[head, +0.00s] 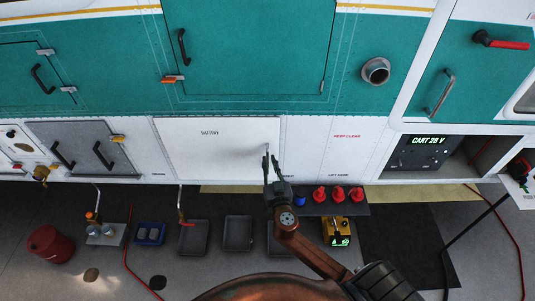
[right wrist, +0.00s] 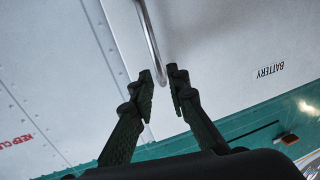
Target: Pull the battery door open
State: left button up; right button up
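The battery door (head: 215,145) is a white panel marked BATTERY, low on the helicopter's side; it looks flush and shut. It also fills much of the right wrist view (right wrist: 225,50). Its handle is a slim metal bar (right wrist: 150,38) near the door's right edge in the head view. My right gripper (head: 270,162) is at this handle. In the right wrist view my right gripper (right wrist: 163,72) has its fingers apart, with the bar's end between the tips. A gap shows beside the bar; contact with the left finger cannot be told. My left gripper is not in view.
Shallow dark trays (head: 238,232) stand on the floor below the door. A yellow box (head: 337,231) and red caps (head: 338,194) are right of my arm. A red bucket (head: 50,243) is at far left. A grey hatch (head: 85,148) adjoins the door's left.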

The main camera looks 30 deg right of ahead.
aim_at(267, 156)
jog(key=shift+p+x, duration=0.35)
jog(key=shift+x, duration=1.95)
jog(key=shift+c, duration=0.2)
grip_shut()
jog(key=shift+s+a+f, duration=0.1)
